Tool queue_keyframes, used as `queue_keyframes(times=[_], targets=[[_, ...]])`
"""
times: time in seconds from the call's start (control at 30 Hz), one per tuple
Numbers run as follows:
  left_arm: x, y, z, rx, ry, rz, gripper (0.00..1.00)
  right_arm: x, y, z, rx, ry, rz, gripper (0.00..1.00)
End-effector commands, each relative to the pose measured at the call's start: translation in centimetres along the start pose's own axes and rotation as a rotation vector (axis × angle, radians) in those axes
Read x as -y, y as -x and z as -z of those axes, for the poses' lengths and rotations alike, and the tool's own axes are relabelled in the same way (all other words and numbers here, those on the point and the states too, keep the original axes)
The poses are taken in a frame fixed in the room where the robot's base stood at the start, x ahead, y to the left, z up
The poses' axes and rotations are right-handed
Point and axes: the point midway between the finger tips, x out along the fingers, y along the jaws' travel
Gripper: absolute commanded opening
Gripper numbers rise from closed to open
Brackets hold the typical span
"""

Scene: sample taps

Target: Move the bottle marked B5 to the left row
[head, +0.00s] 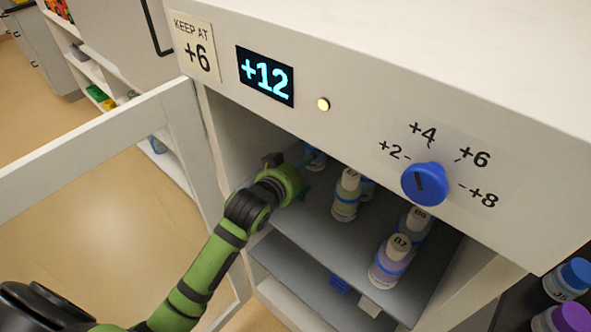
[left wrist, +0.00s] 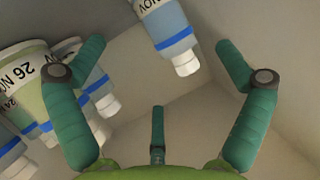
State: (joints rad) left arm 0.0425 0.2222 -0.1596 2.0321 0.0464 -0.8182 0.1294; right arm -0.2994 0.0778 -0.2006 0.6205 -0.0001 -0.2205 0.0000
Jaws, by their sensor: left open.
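My left gripper (head: 300,182) reaches into the open cabinet, at the left of the upper shelf (head: 318,215). In the left wrist view its fingers (left wrist: 160,68) are spread, with nothing between them. A bottle with a blue band (head: 314,158) stands just beyond it, partly hidden; a blue-banded bottle (left wrist: 172,30) shows ahead between the fingers. A white-capped bottle (head: 346,196) stands right of the gripper, another (head: 368,188) partly behind it. Bottles reading B6 (head: 415,222) and B2 (head: 391,262) stand farther right. I cannot read B5 on any bottle. My right gripper is not in view.
The cabinet door (head: 120,125) is open at the left. The front panel has a +12 display (head: 266,76), a KEEP AT +6 sign (head: 195,46), a lit lamp (head: 323,104) and a blue dial (head: 425,184). More bottles (head: 572,278) stand outside at lower right.

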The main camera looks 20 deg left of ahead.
Motion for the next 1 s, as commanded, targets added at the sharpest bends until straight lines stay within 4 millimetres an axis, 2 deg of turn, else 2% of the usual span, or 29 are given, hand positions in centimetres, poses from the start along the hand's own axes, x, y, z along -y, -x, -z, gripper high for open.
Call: queue_keyframes(times=[0.1,0.3,1.0], targets=[[0.0,1.6,-0.1,0.0,0.0,0.0,1.0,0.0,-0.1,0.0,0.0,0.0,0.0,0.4],[0.0,2.8,0.0,0.0,0.001,-0.001,1.0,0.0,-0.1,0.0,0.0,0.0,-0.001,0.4],[0.0,2.8,0.0,0.0,0.0,0.0,1.0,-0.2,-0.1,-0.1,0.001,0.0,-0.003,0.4]])
